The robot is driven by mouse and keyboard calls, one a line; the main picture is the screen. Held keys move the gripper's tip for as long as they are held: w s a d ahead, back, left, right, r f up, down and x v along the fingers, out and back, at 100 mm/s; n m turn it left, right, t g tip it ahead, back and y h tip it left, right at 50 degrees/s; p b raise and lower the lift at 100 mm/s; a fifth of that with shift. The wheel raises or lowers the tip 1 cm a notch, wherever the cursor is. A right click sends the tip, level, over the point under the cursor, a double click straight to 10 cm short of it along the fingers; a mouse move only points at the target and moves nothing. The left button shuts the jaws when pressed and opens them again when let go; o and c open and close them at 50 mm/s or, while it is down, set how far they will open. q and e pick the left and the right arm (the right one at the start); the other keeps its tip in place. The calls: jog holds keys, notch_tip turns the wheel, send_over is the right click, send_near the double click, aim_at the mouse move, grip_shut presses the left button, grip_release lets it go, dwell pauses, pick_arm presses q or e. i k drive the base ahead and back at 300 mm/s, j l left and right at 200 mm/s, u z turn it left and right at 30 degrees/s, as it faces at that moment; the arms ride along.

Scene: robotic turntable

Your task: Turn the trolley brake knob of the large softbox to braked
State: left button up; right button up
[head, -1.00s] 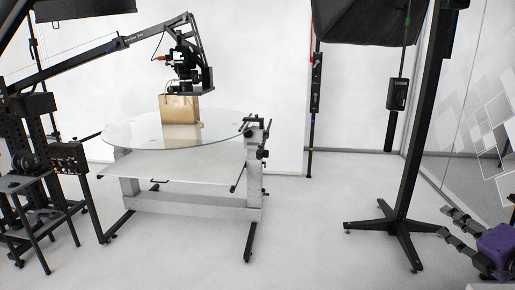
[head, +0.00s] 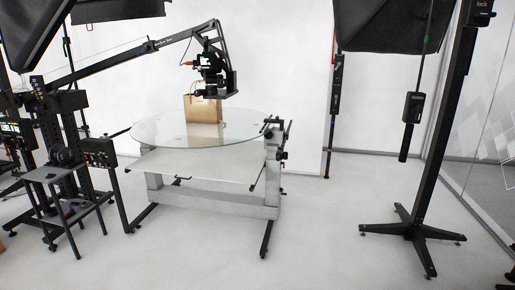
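A black softbox (head: 392,24) hangs at the top right, cut off by the frame's upper edge. A tall dark stand (head: 442,130) rises on the right, on a star-shaped floor base (head: 412,230). A small box at its top (head: 480,10) carries the word "lock". Another dark softbox (head: 38,32) is at the top left, partly cut off. I cannot tell which one is the large softbox. No trolley brake knob can be made out. Neither of my grippers is in view.
A round glass turntable (head: 160,131) on a white frame stands in the middle, with a tan bag (head: 206,108) on it. A camera on a boom arm (head: 212,72) hangs above. A black rig (head: 65,150) stands left. Floor between the turntable and the stand is clear.

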aim_at(417, 111)
jog(key=z, duration=1.35)
